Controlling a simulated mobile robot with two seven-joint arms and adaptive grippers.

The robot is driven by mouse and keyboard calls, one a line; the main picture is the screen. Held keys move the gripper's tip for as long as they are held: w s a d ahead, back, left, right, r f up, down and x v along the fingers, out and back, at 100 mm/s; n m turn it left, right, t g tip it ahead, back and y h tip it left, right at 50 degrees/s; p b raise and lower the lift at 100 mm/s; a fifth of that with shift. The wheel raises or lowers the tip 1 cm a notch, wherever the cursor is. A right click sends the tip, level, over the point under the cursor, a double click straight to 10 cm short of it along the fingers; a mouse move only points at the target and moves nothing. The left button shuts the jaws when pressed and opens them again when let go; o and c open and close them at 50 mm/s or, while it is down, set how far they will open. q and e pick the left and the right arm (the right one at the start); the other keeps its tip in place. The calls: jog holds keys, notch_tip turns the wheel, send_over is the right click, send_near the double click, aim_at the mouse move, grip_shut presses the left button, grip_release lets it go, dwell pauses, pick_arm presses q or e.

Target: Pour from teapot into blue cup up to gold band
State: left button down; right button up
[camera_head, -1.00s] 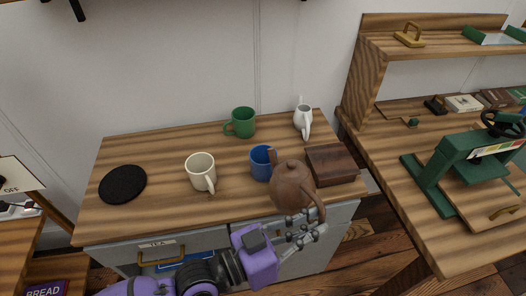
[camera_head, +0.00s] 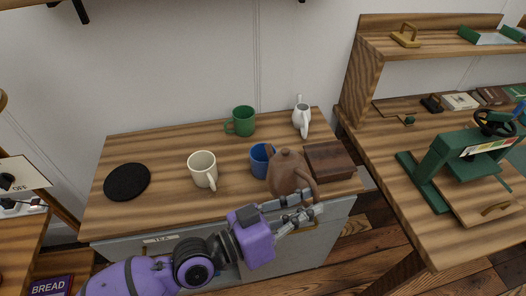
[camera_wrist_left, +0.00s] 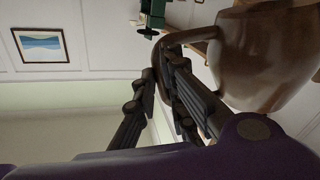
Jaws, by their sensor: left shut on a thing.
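The brown teapot (camera_head: 286,176) is held at the table's front edge, close in front of the blue cup (camera_head: 260,165). Its spout is towards the cup and partly overlaps it, and its handle is on the right. My left gripper (camera_head: 310,212) is shut on the handle. In the left wrist view the teapot (camera_wrist_left: 265,60) fills the upper right, with the fingers (camera_wrist_left: 180,85) at its handle. The blue cup stands upright, partly hidden by the teapot. Its gold band and contents cannot be made out. My right gripper is not in view.
A cream mug (camera_head: 202,170), a green mug (camera_head: 241,121), a white jug (camera_head: 302,118), a dark wooden box (camera_head: 331,161) and a black round mat (camera_head: 127,182) are on the table (camera_head: 165,210). A green press (camera_head: 455,160) stands on the right bench.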

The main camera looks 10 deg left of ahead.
aim_at(308, 179)
pick_arm(q)
jog(key=shift+w+r, duration=0.2)
jog(key=shift+r, duration=0.2)
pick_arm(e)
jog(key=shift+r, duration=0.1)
pick_arm(q)
jog(key=shift+w+a+r, duration=0.15)
jog(key=shift+r, duration=0.2)
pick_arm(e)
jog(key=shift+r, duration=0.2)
pick_arm(q)
jog(key=shift+w+a+r+n+p, duration=0.15)
jog(key=shift+w+r+n+p, duration=0.1)
jog(key=shift+r+n+p, duration=0.15)
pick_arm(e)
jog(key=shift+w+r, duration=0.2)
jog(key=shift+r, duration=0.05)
pick_arm(q)
jog(key=shift+w+a+r+n, duration=0.25)
jog(key=shift+w+r+n, duration=0.05)
jog(key=shift+r, duration=0.25)
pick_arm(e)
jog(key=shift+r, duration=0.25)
pick_arm(q)
jog(key=shift+w+r+p, duration=0.1)
jog(key=shift+r+p, duration=0.15)
jog(key=shift+p, duration=0.1)
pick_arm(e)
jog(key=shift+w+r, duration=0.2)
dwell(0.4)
